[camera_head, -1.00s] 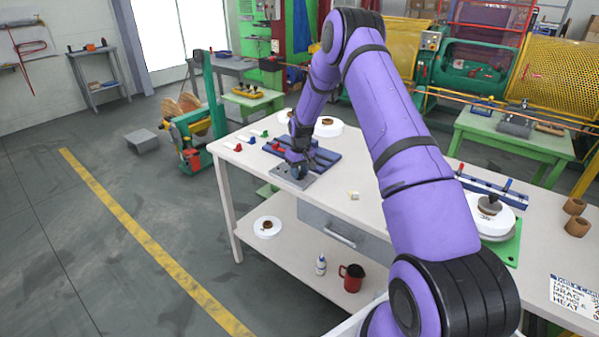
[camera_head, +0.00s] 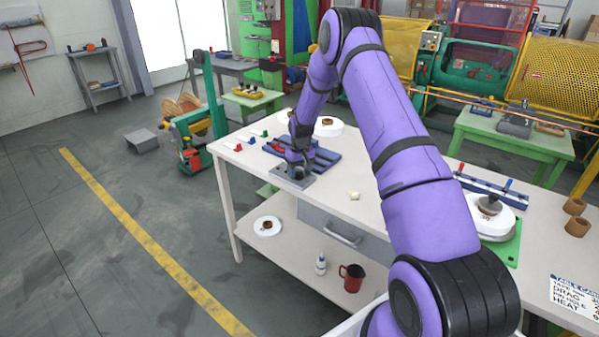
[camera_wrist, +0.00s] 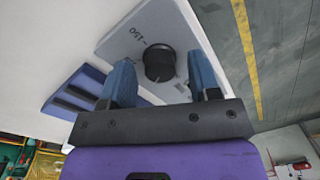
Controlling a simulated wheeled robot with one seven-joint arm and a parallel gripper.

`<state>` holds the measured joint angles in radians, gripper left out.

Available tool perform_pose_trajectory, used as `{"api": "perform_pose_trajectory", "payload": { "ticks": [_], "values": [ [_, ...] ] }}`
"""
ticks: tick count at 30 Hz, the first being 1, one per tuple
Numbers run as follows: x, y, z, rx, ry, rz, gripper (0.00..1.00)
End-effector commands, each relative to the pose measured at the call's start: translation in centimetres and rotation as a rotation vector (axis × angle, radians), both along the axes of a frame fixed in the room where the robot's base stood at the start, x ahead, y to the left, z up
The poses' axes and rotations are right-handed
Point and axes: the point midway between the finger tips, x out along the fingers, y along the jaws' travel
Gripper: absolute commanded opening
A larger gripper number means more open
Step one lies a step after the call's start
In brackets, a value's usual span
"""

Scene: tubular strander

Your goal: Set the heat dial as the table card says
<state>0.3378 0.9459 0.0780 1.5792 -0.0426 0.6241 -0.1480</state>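The heat dial is a round black knob (camera_wrist: 159,62) on a grey plate (camera_wrist: 118,42) with printed marks, one reading 150. In the head view the plate (camera_head: 284,174) lies near the left front edge of the white table. My gripper (camera_wrist: 161,68) is open, its two blue fingers apart on either side of the knob, with gaps visible beside it. In the head view my gripper (camera_head: 299,160) is just above the plate and partly hides the knob. The table card (camera_head: 575,297) lies at the right front; HEAT is readable, but its value is too small or cut off.
A blue rack (camera_head: 326,158) stands close behind the plate. Small red, green and blue pieces lie to its left. A white spool (camera_head: 328,127) is behind. A green mat with another white spool (camera_head: 493,213) is at right. The table's middle is mostly clear.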

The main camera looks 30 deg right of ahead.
Motion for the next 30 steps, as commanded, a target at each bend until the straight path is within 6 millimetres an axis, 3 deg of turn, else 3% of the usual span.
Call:
{"api": "perform_pose_trajectory", "payload": {
  "ticks": [8,21,30],
  "values": [
    [0.0,0.0,0.4,0.0,0.0,0.0,0.56],
    [0.0,-0.3,7.8,-0.001,-0.002,0.0,0.56],
    [-0.1,-0.4,10.6,0.0,0.0,0.0,0.56]
  ]
}}
